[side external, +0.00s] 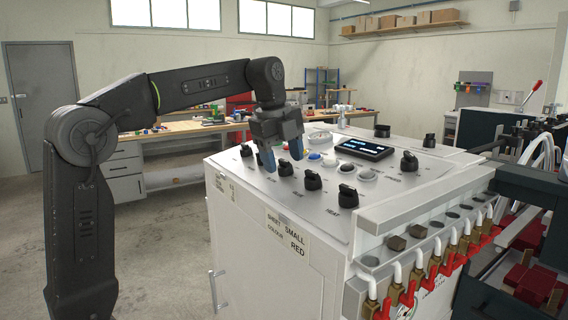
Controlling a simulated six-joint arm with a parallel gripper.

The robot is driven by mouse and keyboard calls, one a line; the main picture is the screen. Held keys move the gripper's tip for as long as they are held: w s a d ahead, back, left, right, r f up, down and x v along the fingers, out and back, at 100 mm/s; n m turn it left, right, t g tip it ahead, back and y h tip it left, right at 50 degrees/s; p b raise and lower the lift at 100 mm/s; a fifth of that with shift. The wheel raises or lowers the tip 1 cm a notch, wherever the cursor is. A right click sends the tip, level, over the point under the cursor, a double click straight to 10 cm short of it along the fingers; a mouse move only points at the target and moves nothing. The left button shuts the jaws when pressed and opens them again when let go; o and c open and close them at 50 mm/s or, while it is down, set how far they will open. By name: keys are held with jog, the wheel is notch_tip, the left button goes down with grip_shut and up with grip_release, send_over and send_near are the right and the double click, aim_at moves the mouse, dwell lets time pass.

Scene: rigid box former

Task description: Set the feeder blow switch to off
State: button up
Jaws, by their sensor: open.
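My gripper (283,160) is open and points down over the left part of the white machine's sloping control panel (310,208). Its two blue fingertips are on either side of a black rotary knob (285,169); I cannot tell whether they touch it. More black knobs sit nearby: one to the right (313,181), one at the front marked HEAT (347,193), and one to the left (246,150). Most panel labels are too small to read, so I cannot tell which knob is the feeder blow switch or how it is set.
Blue and white buttons (322,158) and a dark display (365,149) lie right of my gripper. More knobs (409,162) stand farther right. Red-handled valves (435,264) line the machine's right edge. A workbench (170,138) stands behind; air above the panel is free.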

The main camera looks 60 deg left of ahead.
jog(key=shift+x, duration=0.75)
jog(key=shift+c, duration=0.2)
jog(key=c, duration=0.9)
